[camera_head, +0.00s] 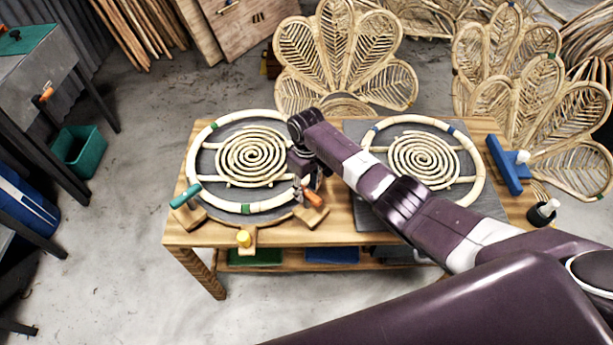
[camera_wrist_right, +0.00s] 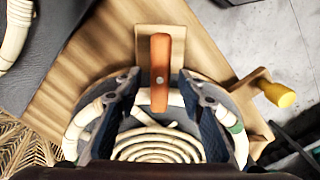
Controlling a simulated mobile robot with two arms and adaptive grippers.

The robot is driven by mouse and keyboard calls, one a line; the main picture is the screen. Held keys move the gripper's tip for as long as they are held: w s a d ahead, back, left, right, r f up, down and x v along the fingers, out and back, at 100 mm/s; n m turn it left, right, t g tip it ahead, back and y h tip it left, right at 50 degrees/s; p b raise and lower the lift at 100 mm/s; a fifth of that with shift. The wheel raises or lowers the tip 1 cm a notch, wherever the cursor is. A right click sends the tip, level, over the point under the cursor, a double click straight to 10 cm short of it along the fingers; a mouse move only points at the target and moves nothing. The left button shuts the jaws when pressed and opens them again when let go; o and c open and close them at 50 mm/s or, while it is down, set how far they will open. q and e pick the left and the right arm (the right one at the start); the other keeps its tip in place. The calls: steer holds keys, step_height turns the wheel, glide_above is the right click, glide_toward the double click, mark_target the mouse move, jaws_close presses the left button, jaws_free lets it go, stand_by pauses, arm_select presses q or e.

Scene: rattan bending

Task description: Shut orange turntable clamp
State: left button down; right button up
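The orange clamp handle (camera_head: 314,198) sits on a wooden block at the front right of the left turntable (camera_head: 192,160). In the right wrist view the orange handle (camera_wrist_right: 160,65) stands upright in the picture on its wooden block (camera_wrist_right: 190,45). My right gripper (camera_head: 303,187) is at the clamp, over the turntable's right edge. Its two fingers (camera_wrist_right: 159,78) are open, with the handle's lower end between them and a visible gap on each side. A rattan ring with a spiral (camera_head: 252,156) lies on this turntable. My left gripper is not in view.
A teal clamp (camera_head: 185,196) and a yellow clamp (camera_head: 243,238) stand on the same turntable's edge. A second rattan spiral (camera_head: 424,160) lies to the right, partly behind my arm. A blue tool (camera_head: 504,165) and a dark jar (camera_head: 543,212) are at the bench's right end.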

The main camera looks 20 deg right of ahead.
step_height(320, 180, up, 11)
steer(key=shift+r, duration=0.15)
stand_by(0.6)
